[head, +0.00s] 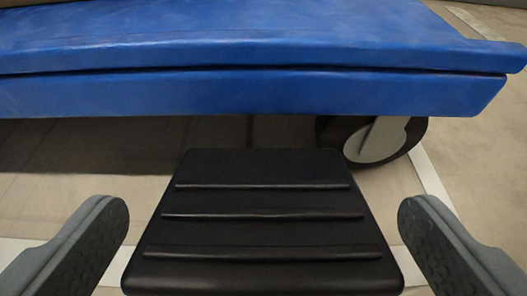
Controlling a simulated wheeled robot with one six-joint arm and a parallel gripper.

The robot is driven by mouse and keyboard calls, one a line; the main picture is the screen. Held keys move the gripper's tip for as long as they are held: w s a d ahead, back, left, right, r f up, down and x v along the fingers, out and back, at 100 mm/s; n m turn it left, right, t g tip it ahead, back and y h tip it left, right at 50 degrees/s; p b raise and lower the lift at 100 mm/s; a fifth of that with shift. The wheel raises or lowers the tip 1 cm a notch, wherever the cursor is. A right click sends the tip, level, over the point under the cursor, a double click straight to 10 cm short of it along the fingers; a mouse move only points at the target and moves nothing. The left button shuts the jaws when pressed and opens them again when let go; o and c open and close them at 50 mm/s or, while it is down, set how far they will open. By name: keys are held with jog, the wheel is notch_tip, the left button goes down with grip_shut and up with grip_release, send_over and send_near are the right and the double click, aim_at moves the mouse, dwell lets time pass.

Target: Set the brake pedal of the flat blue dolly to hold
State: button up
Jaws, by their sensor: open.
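The flat blue dolly (250,92) spans the top of the head view. Its black brake pedal (262,201) with several raised ridges sticks out below the deck edge toward me, in the middle of the view. My gripper (262,232) is open, with one grey finger on each side of the pedal. Gaps show between each finger and the pedal, and nothing is held. The pedal's link to the dolly is hidden behind its far edge, and I cannot tell whether it is up or down.
A wheel (374,138) with a grey hub stands under the dolly's right side. The floor (60,185) is beige, with white lines beneath and to the right of the pedal. The floor beside the pedal is clear.

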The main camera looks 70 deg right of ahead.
jog(key=shift+x, duration=1.1)
jog(key=c, duration=1.4)
jog(key=shift+s+a+f+t+h, duration=0.1)
jog(key=shift+f+t+h, duration=0.2)
jog(key=shift+h, duration=0.4)
jog(key=shift+a+f+t+h, duration=0.1)
jog(key=shift+f+t+h, duration=0.2)
jog(key=shift+h, duration=0.4)
jog(key=o, duration=1.4)
jog(key=shift+a, duration=0.15)
